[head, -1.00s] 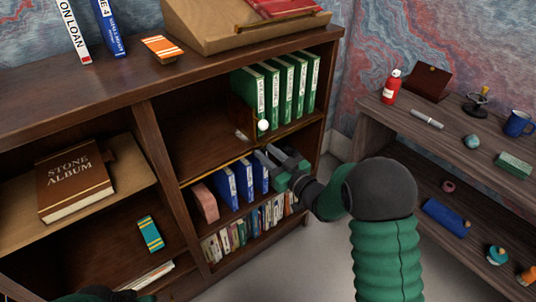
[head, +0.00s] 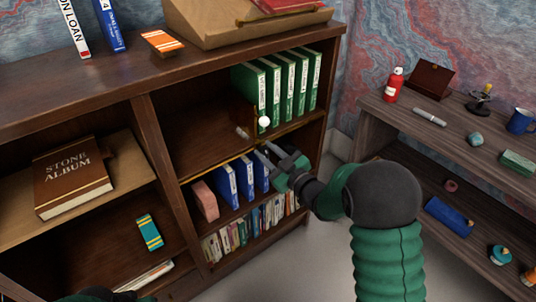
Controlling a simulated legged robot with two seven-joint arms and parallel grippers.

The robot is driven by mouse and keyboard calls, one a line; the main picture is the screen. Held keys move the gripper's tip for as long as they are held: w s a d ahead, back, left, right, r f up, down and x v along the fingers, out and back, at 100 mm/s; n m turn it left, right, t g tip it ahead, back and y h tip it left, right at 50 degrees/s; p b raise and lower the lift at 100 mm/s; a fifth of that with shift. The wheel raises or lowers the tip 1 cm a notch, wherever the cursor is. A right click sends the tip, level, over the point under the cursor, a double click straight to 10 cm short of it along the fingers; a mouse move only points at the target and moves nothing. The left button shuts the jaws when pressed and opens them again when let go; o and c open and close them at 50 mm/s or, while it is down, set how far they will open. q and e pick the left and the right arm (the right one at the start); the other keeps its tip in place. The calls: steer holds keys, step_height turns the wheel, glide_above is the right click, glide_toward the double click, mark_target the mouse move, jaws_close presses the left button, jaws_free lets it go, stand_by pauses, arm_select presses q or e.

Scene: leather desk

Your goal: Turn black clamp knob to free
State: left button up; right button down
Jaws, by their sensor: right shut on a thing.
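My right gripper (head: 267,152) is at the front edge of the middle shelf, below a white ball knob (head: 264,122). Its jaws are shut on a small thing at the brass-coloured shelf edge. That thing is mostly hidden by the fingers; its place fits the black clamp knob, but I cannot make out its shape. A dark brown upright divider (head: 240,112) stands behind the white ball, beside a row of green binders (head: 272,88). My left gripper is not in view; only a bit of my left arm shows at the bottom left.
Blue binders (head: 228,185) and a pink block (head: 204,200) stand on the shelf below the gripper. A side table (head: 430,130) with a red extinguisher-like bottle (head: 393,85) stands at the right.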

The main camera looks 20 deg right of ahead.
steer(key=n+b, duration=0.2)
steer(key=n, duration=0.1)
steer(key=f+n+b, duration=0.1)
steer(key=n+b, duration=0.1)
steer(key=n, duration=0.2)
steer(key=a+n+b, duration=0.1)
steer(key=n+b, duration=0.2)
steer(key=shift+s+f+n, duration=0.2)
steer(key=shift+f+n, duration=0.1)
steer(key=shift+f+n+b, duration=0.1)
steer(key=shift+n+b, duration=0.55)
steer(key=shift+n, duration=0.25)
steer(key=c, duration=1.5)
jaws_free()
steer(key=shift+o, duration=0.2)
